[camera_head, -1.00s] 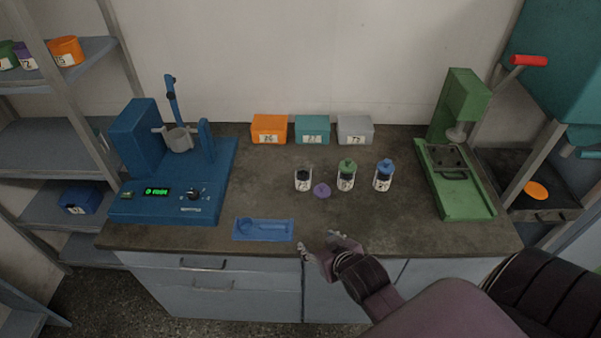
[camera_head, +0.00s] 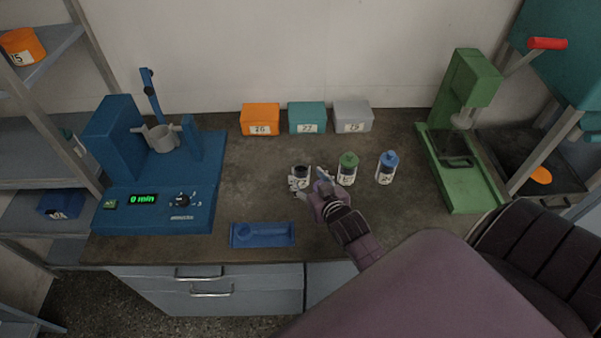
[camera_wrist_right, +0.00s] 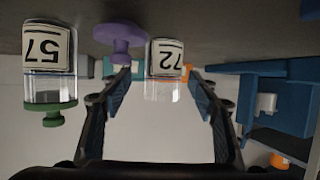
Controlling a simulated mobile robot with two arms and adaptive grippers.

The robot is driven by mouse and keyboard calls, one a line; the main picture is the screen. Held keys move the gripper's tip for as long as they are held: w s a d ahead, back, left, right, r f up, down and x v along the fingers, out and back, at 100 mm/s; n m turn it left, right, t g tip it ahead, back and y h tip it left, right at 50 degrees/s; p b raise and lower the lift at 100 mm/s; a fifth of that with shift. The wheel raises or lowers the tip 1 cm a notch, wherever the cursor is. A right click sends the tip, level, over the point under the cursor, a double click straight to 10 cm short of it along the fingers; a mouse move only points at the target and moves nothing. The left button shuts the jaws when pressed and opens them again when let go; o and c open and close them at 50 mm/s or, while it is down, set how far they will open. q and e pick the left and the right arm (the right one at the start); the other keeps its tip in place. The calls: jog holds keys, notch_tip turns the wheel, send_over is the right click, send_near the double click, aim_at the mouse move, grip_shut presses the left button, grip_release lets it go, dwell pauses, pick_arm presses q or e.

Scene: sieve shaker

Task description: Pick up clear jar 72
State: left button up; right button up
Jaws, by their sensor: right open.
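Clear jar 72 (camera_wrist_right: 165,60) is lidless and shows upside down in the right wrist view, its label between my fingers. In the head view the jar (camera_head: 300,170) stands on the bench, partly covered by my gripper, with dark contents. My right gripper (camera_head: 309,189) is open just in front of the jar, with its fingers spread to either side; I cannot tell whether they touch it. A purple lid (camera_wrist_right: 120,32) lies beside the jar in the wrist view. In the head view my gripper mostly hides it. My left gripper is not in view.
Jar 57 with a green lid (camera_head: 347,161) and a blue-lidded jar (camera_head: 387,160) stand close to the right. Orange (camera_head: 260,117), teal (camera_head: 307,116) and grey (camera_head: 353,115) boxes line the back. A blue shaker (camera_head: 160,170) stands left, a green press (camera_head: 465,185) right.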

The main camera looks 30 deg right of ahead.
aim_at(304, 177)
jog(key=shift+w+f, duration=0.1)
jog(key=shift+w, duration=0.2)
jog(key=p+x, duration=0.1)
jog(key=x, duration=0.2)
jog(key=shift+w+a+f, duration=0.1)
jog(key=shift+w+f, duration=0.5)
jog(key=shift+w, duration=0.15)
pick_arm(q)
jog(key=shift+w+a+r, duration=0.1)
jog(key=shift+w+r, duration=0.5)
pick_arm(e)
jog(key=shift+c, duration=0.3)
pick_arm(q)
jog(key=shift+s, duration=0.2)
pick_arm(e)
jog(key=shift+r, duration=0.1)
jog(key=c, duration=1.3)
